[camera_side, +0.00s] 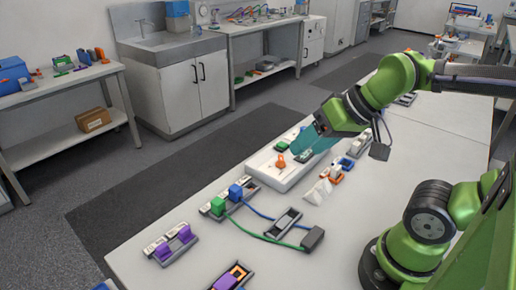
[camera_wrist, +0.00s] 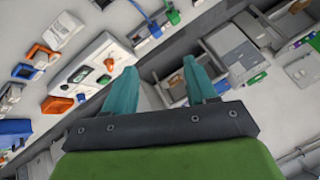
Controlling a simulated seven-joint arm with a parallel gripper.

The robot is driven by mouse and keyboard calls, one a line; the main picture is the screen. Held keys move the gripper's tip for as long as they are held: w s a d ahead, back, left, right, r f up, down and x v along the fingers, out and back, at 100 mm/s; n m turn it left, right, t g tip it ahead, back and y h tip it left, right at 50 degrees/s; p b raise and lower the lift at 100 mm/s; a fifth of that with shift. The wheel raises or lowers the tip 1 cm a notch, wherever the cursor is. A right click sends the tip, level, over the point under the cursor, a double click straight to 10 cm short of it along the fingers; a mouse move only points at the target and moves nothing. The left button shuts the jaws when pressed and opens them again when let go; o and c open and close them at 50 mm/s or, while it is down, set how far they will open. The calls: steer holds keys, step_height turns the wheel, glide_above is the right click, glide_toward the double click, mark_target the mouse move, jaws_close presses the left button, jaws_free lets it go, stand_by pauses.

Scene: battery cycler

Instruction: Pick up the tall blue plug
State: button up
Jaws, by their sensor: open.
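A blue plug (camera_side: 235,193) stands upright in a low holder (camera_side: 245,184) beside a green plug (camera_side: 217,206). A blue cable runs from its area. A blue plug also shows at the top of the wrist view (camera_wrist: 154,28), near a green one. My gripper (camera_side: 303,147) has teal fingers and is above the white box with an orange knob, to the right of and farther back than the blue plug. In the wrist view its fingers (camera_wrist: 156,72) are apart with nothing between them.
The white box (camera_side: 291,177) carries the orange knob (camera_side: 281,161). A grey block (camera_side: 312,238) ends the cables. Purple plugs (camera_side: 176,242) and small orange and blue parts (camera_side: 346,163) sit nearby. The table's right middle is clear.

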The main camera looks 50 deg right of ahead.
steer(key=shift+o, duration=0.4)
steer(key=n+g+h, duration=0.2)
steer(key=n+g, duration=0.2)
steer(key=g, duration=0.3)
glide_above(235, 188)
step_height(235, 188, down, 6)
step_height(235, 188, down, 16)
steer(key=shift+f, duration=0.15)
steer(key=shift+c, duration=0.3)
steer(key=c, duration=1)
